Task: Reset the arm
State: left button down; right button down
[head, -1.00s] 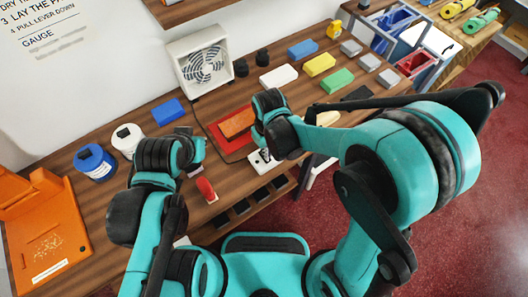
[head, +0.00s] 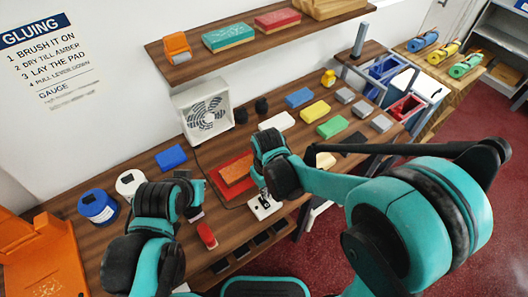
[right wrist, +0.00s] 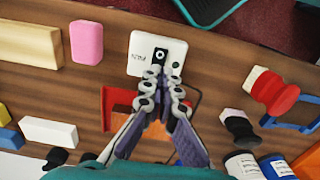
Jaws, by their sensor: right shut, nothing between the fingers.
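My right gripper shows in the right wrist view (right wrist: 162,78), its fingers together and empty, at the near edge of a white box (right wrist: 138,42) with a black plate on top. In the head view the white box (head: 270,209) sits on the counter's front part, just below the right wrist, and the right fingertips are mostly hidden. My left gripper (head: 201,192) hangs over the counter, left of the red tray (head: 222,182) and above a red-topped stamp (head: 207,234). Its fingers are too small and hidden to judge.
A fan (head: 206,112) stands against the wall under a shelf (head: 200,66). A blue-labelled jar (head: 97,207), a white jar (head: 129,184) and an orange press (head: 40,262) stand at left. Coloured blocks (head: 332,127) fill the back right.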

jog(key=s+d+r+m+t+b, duration=0.2)
jog(key=d+r+m+t+b, duration=0.1)
jog(key=d, duration=0.6)
jog(key=s+d+r+m+t+b, duration=0.3)
jog(key=d+m+t, duration=0.1)
jog(key=d, duration=0.4)
jog(key=shift+d+r+b, duration=0.3)
jog(key=shift+d+r, duration=0.05)
jog(key=shift+d, duration=0.05)
jog(key=shift+s, duration=0.1)
